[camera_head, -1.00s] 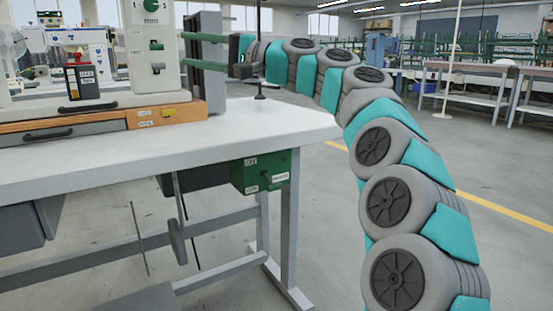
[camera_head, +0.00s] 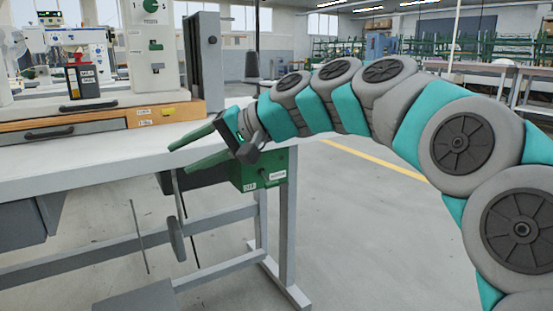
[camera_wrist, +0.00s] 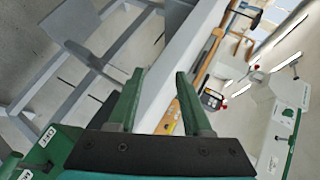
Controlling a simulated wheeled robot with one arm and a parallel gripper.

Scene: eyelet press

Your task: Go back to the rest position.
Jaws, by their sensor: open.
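My gripper (camera_head: 186,156) is in front of the right part of the white table (camera_head: 75,168) in the head view, its two green fingers pointing left. The fingers are apart and nothing shows between them. In the wrist view the open fingers (camera_wrist: 158,95) reach up from the black palm, with the table edge behind them. The green switch box (camera_head: 262,171) under the table is partly hidden behind my gripper.
The white press machine (camera_head: 150,80) stands on a wooden base with a drawer (camera_head: 60,137) on the table. A grey column (camera_head: 204,62) rises behind. Open floor (camera_head: 375,215) lies right of the table.

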